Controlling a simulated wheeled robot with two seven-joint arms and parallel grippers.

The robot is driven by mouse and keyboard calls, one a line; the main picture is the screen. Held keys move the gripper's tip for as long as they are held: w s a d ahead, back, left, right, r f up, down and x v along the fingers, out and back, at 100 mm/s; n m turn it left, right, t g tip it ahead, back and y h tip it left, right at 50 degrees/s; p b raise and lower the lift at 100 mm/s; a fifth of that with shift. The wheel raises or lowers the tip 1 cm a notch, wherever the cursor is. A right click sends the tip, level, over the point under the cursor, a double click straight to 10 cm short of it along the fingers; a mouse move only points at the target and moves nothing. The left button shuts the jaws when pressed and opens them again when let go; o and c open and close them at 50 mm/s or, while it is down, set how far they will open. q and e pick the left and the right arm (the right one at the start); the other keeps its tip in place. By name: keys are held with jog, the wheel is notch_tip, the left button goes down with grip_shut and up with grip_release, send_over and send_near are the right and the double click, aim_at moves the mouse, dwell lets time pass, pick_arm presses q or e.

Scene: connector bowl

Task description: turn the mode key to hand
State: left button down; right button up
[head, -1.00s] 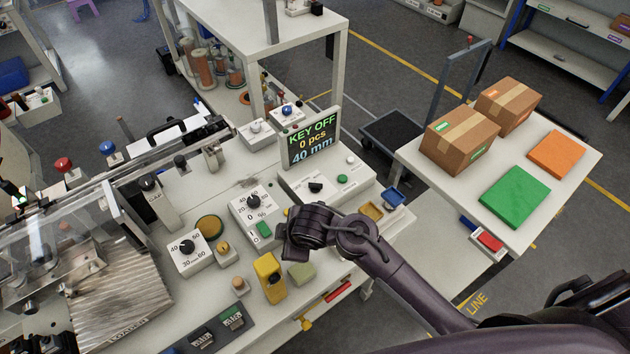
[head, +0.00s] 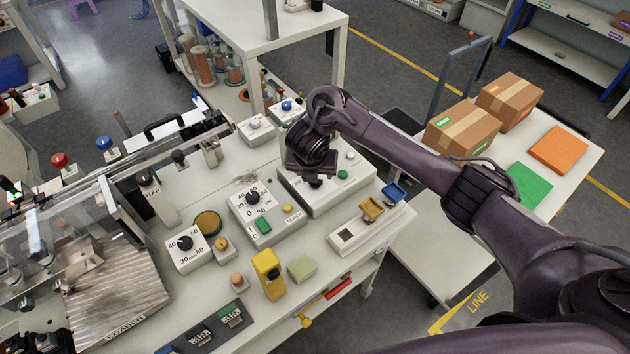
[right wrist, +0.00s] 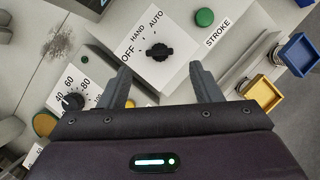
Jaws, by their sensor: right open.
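The mode key (right wrist: 157,52) is a black knob on a white panel, marked OFF, HAND and AUTO, in the right wrist view. Its exact pointing is hard to tell. In the head view the key (head: 316,184) is partly hidden under my right gripper (head: 313,172). In the right wrist view my right gripper (right wrist: 160,76) is open and empty. Its two fingers stand apart to the left and right of the key, which shows just beyond their tips; no contact shows. My left gripper is not in view.
A green button (right wrist: 204,17) and a STROKE label sit right of the key. A dial box (head: 250,203) stands to its left. Yellow (head: 371,208) and blue (head: 394,192) bins lie at the right edge of the bench. My arm hides the display.

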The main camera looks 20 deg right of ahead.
aim_at(315, 186)
jog(key=b+x, duration=0.3)
jog(key=x, duration=0.1)
jog(key=shift+f, duration=0.2)
jog(key=shift+w+f, duration=0.15)
jog(key=shift+f, duration=0.15)
jog(key=shift+w+d+f, duration=0.15)
jog(key=shift+w+f, duration=0.05)
jog(key=shift+f, duration=0.25)
